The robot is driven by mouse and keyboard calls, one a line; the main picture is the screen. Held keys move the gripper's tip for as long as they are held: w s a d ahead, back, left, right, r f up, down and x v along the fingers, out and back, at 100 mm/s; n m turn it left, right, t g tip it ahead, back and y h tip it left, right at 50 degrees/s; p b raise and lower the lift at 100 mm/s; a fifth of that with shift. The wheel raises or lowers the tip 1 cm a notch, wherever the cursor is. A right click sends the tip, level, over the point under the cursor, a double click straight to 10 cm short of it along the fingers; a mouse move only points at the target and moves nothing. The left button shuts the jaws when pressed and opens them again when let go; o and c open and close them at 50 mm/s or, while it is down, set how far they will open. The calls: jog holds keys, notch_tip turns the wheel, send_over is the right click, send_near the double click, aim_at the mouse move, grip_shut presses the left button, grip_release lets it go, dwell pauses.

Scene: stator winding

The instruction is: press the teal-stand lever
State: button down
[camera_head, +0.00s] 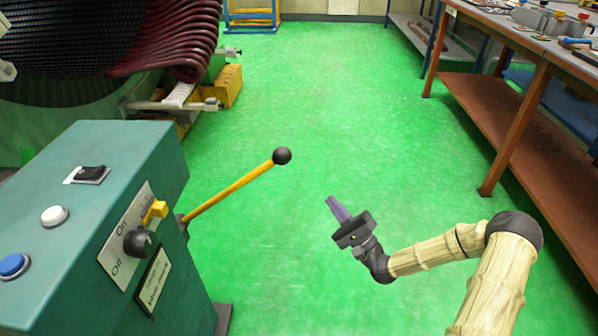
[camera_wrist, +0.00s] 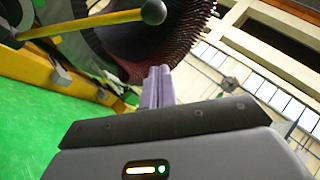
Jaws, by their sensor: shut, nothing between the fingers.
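The teal stand (camera_head: 100,250) is a box at the lower left in the head view. Its lever is a yellow rod (camera_head: 232,190) with a black ball knob (camera_head: 282,156), slanting up and right from the stand's right side. My gripper (camera_head: 333,203) is right of the knob and a little lower in the picture, apart from it, with its purple-grey fingers together and empty. In the wrist view the lever's rod (camera_wrist: 85,22) and knob (camera_wrist: 153,12) show at the top, above and left of the shut fingertips (camera_wrist: 160,75).
The stand carries a black switch (camera_head: 90,174), a white button (camera_head: 54,216), a blue button (camera_head: 14,266) and a black knob (camera_head: 140,242). A large stator (camera_head: 100,40) stands behind it. A workbench (camera_head: 530,50) runs along the right. The green floor (camera_head: 330,100) between is clear.

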jog(key=shift+a, duration=0.1)
jog(key=s+a+r+b+x, duration=0.1)
jog(key=b+x, duration=0.3)
jog(key=x, duration=0.8)
jog(key=shift+s+a, duration=0.4)
jog(key=shift+r, duration=0.25)
